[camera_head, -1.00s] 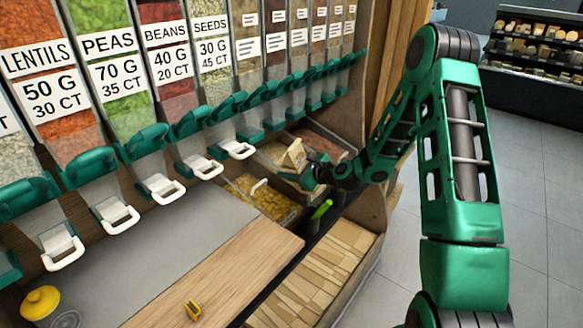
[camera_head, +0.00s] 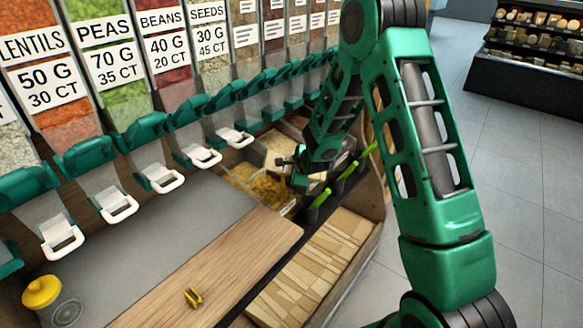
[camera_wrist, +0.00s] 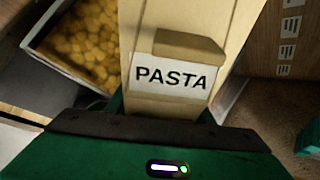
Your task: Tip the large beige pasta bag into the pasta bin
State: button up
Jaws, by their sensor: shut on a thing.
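The beige pasta bag (camera_wrist: 190,108) fills the middle of the wrist view, with a white label reading PASTA. In the head view the bag (camera_head: 282,148) is a small pale shape, partly hidden by my arm. My gripper (camera_head: 297,172) is shut on the bag, with its body at the bottom of the wrist view. The pasta bin (camera_head: 258,186), holding yellow pasta, is below and in front of the bag in the head view. In the wrist view the bin (camera_wrist: 45,52) is at upper left, beside the bag. I cannot tell whether any pasta is leaving the bag.
Dispensers with green tops and white handles (camera_head: 163,178) line the wall on the left. A green scoop handle (camera_head: 320,198) sticks up right of the bin. A wooden board (camera_head: 215,265), a small yellow clip (camera_head: 193,297) and a yellow-lidded jar (camera_head: 45,295) are in front. Open floor lies to the right.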

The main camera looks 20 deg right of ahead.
jog(key=shift+a+f+n+g+h, duration=0.1)
jog(key=shift+f+n+g+h, duration=0.4)
jog(key=shift+h, duration=0.8)
jog(key=shift+a+f+n+g+h, duration=0.1)
jog(key=shift+f+n+g+h, duration=0.1)
jog(key=shift+f+n+h, duration=0.85)
jog(key=shift+r+m+h, duration=0.25)
jog(key=shift+r, duration=0.05)
